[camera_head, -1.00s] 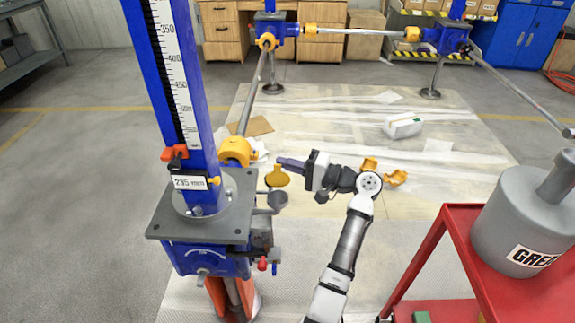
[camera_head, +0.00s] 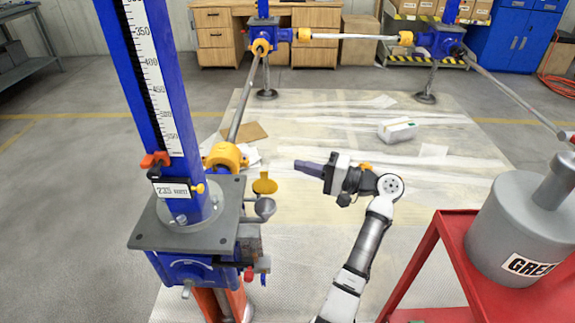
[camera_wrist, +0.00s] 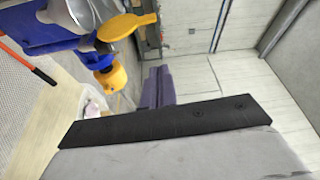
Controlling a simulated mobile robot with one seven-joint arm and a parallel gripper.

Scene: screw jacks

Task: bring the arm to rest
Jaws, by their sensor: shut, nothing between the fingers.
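My gripper (camera_head: 300,166) is in the middle of the head view, pointing left, with its fingers together and nothing between them. Its fingers show in the wrist view (camera_wrist: 157,88), closed side by side. The nearest thing is the yellow round lever (camera_head: 264,184) on the blue screw jack (camera_head: 190,232), a short way left of the fingertips and apart from them. The jack's blue column bears a white scale (camera_head: 150,75) and a small display (camera_head: 172,190). In the wrist view, yellow and blue jack parts (camera_wrist: 112,76) lie at upper left.
A red cart (camera_head: 455,240) with a grey grease drum (camera_head: 520,225) stands at the right. More blue jacks joined by shafts (camera_head: 353,36) stand at the back. A white box (camera_head: 397,130) lies on the sheeted floor. The space around the gripper looks clear.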

